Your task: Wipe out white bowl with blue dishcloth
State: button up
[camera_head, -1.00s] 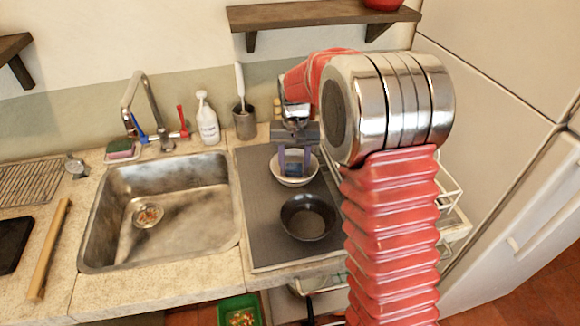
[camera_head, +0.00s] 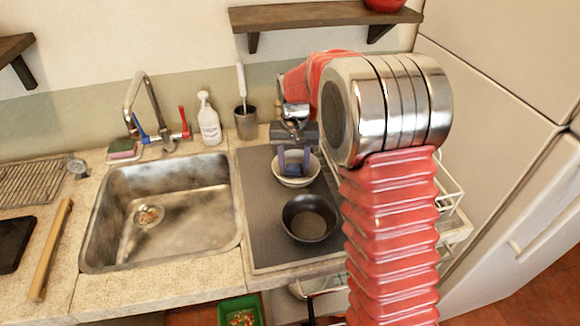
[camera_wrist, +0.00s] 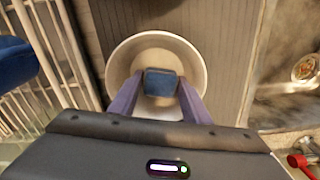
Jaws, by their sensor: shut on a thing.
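The white bowl (camera_head: 297,182) stands on the dark ribbed mat to the right of the sink. It also shows in the wrist view (camera_wrist: 198,62), with its inside facing the camera. My gripper (camera_head: 294,170) points down into the bowl. In the wrist view its two fingers (camera_wrist: 160,92) are shut on the blue dishcloth (camera_wrist: 160,83), a small folded bundle. The cloth is inside the bowl; whether it touches the bottom is hard to tell. The fingers hide part of the bowl's near side.
A black bowl (camera_head: 310,218) stands just in front on the mat (camera_head: 262,205). The sink (camera_head: 165,210) is to the left. A metal utensil pot (camera_head: 245,122) and a white bottle (camera_head: 208,120) stand behind. A white wire rack (camera_head: 450,195) is at the right.

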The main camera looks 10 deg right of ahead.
jog(key=shift+s+a+f, duration=0.1)
jog(key=shift+s, duration=0.2)
jog(key=shift+s, duration=0.25)
dwell(0.4)
jog(key=shift+s+d, duration=0.1)
jog(key=shift+d, duration=0.25)
jog(key=shift+d, duration=0.3)
dwell(0.4)
jog(key=shift+w, duration=0.4)
jog(key=shift+w, duration=0.25)
dwell(0.7)
jog(key=shift+w+a, duration=0.1)
jog(key=shift+a, duration=0.2)
jog(key=shift+a, duration=0.25)
dwell(0.5)
jog(key=shift+s, duration=0.55)
